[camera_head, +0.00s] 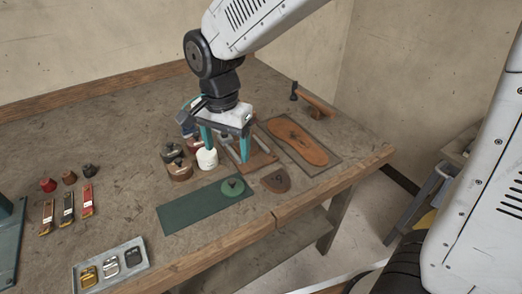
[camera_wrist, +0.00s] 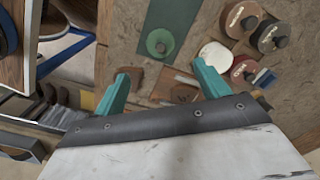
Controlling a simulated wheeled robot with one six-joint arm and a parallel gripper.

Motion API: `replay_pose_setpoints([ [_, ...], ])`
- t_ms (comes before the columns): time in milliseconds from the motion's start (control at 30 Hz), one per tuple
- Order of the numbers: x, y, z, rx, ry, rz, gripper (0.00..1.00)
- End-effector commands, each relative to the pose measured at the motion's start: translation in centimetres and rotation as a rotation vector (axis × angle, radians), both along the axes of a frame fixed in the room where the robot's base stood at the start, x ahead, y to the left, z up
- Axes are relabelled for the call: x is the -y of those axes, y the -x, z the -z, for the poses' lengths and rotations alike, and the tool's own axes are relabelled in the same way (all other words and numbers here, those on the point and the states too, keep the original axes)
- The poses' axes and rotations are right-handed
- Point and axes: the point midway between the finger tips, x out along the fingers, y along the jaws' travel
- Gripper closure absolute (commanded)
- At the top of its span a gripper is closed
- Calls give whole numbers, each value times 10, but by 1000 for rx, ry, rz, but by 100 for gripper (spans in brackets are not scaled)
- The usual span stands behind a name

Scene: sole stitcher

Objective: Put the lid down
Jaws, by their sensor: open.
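A green round lid with a dark knob (camera_head: 233,186) lies flat near the right end of a green mat (camera_head: 187,212). The lid also shows in the wrist view (camera_wrist: 160,42), on the mat (camera_wrist: 172,15). My gripper (camera_head: 227,148) is open and empty, with its teal fingers pointing down, behind the lid and apart from it. Both fingers also show in the wrist view (camera_wrist: 163,76), with nothing between them. A white jar without a knob on top (camera_head: 207,159) stands beside the left finger; its white top shows in the wrist view (camera_wrist: 214,55).
A sole on a board (camera_head: 298,142) lies to the right, with a brown leather piece (camera_head: 275,181) near the front edge. Brushes (camera_head: 68,207) and a metal tray (camera_head: 110,264) are at left.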

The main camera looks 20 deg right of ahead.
Motion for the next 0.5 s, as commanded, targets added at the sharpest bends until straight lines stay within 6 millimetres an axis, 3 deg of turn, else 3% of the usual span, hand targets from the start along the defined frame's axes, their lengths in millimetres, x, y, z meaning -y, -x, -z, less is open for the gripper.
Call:
replay_pose_setpoints([
  [167, 2, 0, -2, 1, -1, -2, 26],
  [267, 17, 5, -12, 9, -4, -29, 26],
  [367, 49, 18, -32, 25, -9, -98, 26],
  [500, 110, 57, -63, 55, -9, -250, 26],
])
